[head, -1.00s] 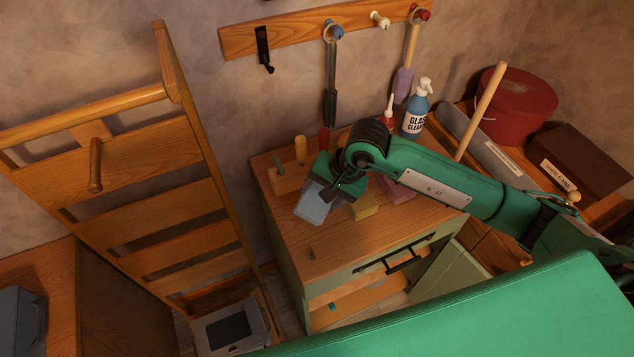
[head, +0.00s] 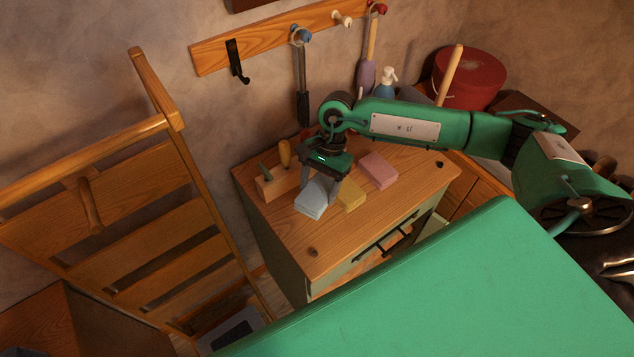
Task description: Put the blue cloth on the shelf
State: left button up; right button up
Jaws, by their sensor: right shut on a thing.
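The pale blue cloth (head: 310,203) is a folded block low over the wooden top of a small green cabinet (head: 362,226). My right gripper (head: 321,188) points down and is shut on the cloth. I cannot tell whether the cloth touches the top or is slightly above it. A yellow block (head: 351,196) lies just right of it and a pink block (head: 379,170) further right. My left gripper is not in view.
A wooden holder (head: 272,186) with handled tools stands left of the cloth. A bottle (head: 386,84) stands behind my arm. A peg rail (head: 270,45) with hanging tools is on the wall. A wooden ladder-like frame (head: 150,210) stands left. The cabinet top's front is clear.

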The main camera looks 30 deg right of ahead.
notch_tip(320, 180, down, 5)
jog(key=shift+f+b, duration=0.15)
jog(key=shift+b, duration=0.75)
jog(key=shift+f, duration=0.6)
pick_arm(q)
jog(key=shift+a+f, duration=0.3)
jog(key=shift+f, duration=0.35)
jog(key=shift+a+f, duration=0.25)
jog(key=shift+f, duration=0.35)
pick_arm(e)
jog(key=o, duration=1)
jog(key=shift+o, duration=0.2)
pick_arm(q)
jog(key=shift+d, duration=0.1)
